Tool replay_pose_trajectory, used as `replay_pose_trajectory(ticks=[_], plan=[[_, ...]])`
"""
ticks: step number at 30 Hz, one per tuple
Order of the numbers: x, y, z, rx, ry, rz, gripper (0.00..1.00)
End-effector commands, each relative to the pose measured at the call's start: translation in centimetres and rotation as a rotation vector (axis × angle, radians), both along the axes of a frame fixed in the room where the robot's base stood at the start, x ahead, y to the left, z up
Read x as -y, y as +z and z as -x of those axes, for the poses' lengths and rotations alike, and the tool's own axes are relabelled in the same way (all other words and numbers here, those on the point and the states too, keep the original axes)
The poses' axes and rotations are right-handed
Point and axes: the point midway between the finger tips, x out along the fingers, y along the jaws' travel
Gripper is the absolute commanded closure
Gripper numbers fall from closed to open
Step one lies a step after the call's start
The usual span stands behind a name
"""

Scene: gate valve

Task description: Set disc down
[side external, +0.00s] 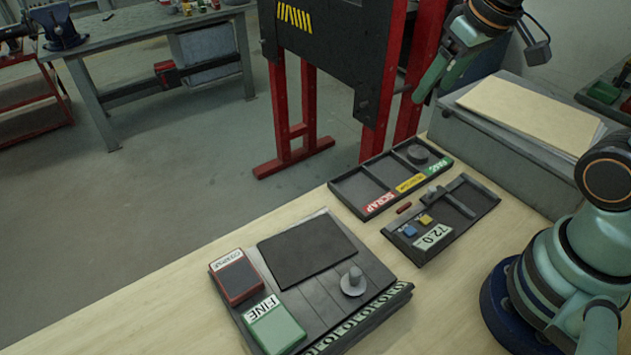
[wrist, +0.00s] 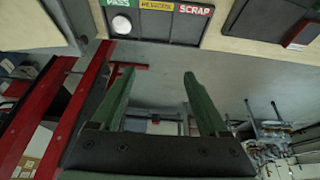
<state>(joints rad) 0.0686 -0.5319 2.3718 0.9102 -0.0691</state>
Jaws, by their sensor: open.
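A round grey disc (side external: 418,154) lies in the compartment beside the green PASS label, at the right end of the dark three-part tray (side external: 352,206). In the wrist view the disc (wrist: 121,25) looks pale, and the tray shows at the top with its PASS, yellow and SCRAP labels. My gripper (side external: 428,92) is raised well above the bench, behind and above the tray. In the wrist view my gripper (wrist: 158,76) has its two green fingers spread wide with nothing between them. The yellow and SCRAP compartments look empty.
A holder with a caliper-like tool (side external: 455,196) and a 72.0 display lies before the tray. A grey disc with a knob (side external: 353,283) sits on a slatted board beside a dark plate (side external: 306,250), red block and green FINE block. A grey case (side external: 520,140) stands at right.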

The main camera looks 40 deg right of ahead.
Motion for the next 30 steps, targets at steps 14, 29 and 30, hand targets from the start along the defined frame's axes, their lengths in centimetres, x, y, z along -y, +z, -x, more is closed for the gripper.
replay_pose_trajectory(ticks=[14,29,30], plan=[[-2.1,0.6,2.4,0.101,0.005,-0.027,0.22],[-2.1,0.7,2.4,0.101,0.006,-0.026,0.22],[-2.1,0.7,2.4,0.101,0.006,-0.026,0.22]])
